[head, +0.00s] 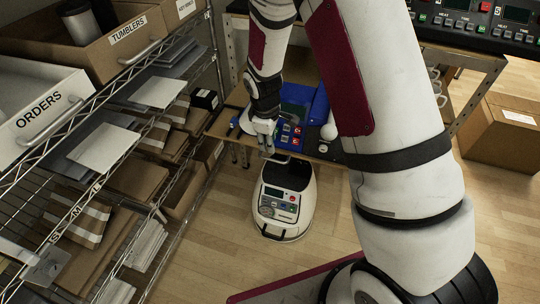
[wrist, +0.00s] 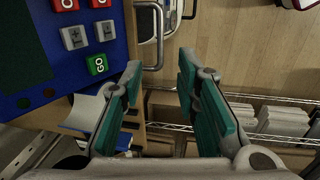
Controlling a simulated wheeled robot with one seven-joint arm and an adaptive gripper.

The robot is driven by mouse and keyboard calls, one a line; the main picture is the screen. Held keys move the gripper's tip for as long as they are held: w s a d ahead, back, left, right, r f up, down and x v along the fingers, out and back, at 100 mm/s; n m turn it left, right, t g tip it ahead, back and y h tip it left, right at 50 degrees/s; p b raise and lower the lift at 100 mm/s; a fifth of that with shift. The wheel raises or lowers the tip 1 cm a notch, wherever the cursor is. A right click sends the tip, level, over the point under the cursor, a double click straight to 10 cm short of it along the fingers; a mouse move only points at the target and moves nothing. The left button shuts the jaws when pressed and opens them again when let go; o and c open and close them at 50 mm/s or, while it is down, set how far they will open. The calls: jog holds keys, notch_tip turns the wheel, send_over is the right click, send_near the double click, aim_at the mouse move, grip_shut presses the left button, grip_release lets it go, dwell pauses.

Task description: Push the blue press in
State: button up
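The blue press (head: 319,106) stands on a wooden table in the head view, partly hidden behind my arm. Its blue face (wrist: 105,55) fills the upper left of the wrist view, with red buttons, grey plus and minus buttons and a green GO button (wrist: 97,64). My gripper (head: 266,146) is at the table's near left edge, beside the button panel. The fingers look apart from the press. Whether the press is in or out cannot be told.
A wire shelf (head: 110,150) with boxes and papers runs along the left. A white rounded unit with a control panel (head: 283,205) sits on the floor before the table. A cardboard box (head: 502,135) stands at right. Open wooden floor lies around.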

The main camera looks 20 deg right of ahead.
aim_at(272, 159)
jog(key=f, duration=0.3)
jog(key=w+f, duration=0.1)
jog(key=f, duration=0.2)
jog(key=d+f, duration=0.1)
jog(key=f, duration=0.2)
jog(key=shift+w+f, duration=0.2)
jog(key=shift+f, duration=0.15)
jog(key=shift+d, duration=0.1)
grip_shut()
